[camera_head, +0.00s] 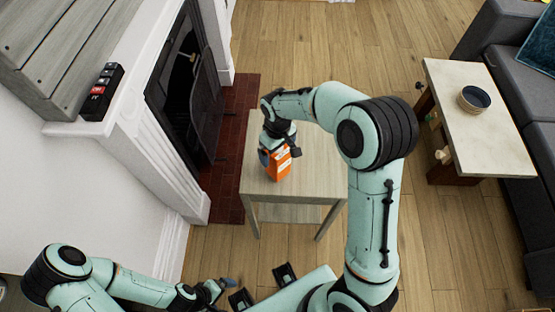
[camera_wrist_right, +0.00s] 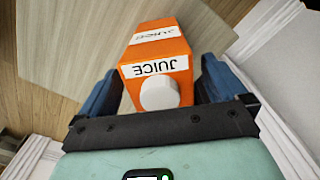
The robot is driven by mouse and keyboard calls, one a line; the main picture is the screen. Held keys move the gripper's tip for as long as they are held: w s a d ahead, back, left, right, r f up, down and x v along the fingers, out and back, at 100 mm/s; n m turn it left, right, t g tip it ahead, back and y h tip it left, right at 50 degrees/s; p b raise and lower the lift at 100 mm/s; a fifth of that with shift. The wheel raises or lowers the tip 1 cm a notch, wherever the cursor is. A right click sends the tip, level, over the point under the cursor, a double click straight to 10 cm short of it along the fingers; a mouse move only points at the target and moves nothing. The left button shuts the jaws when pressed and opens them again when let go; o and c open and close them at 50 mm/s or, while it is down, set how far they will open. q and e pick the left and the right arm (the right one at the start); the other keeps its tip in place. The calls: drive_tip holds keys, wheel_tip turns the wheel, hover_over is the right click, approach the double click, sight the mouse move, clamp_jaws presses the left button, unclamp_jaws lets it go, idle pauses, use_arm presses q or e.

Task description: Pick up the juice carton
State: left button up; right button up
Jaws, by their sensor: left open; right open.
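The orange juice carton (camera_head: 279,166) with white labels stands on a small wooden side table (camera_head: 315,150). It also shows in the right wrist view (camera_wrist_right: 155,62), where its white cap and the word JUICE face the camera. My right gripper (camera_head: 275,155) is at the carton from above. In the right wrist view its two blue fingers (camera_wrist_right: 158,92) are open, one on each side of the carton. Whether they touch it I cannot tell. My left gripper (camera_head: 258,285) is low in the head view, away from the side table, open and empty.
A white fireplace (camera_head: 150,135) with a dark opening stands left of the side table, with a brick hearth (camera_head: 230,150) beside it. A marble-topped table (camera_head: 480,130) with a dark bowl (camera_head: 474,98) stands right, by a grey sofa (camera_head: 515,85). Wood floor lies between the tables.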

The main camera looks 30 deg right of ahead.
drive_tip(key=shift+f, duration=0.1)
drive_tip(key=shift+c, duration=0.3)
drive_tip(key=c, duration=1.5)
clamp_jaws()
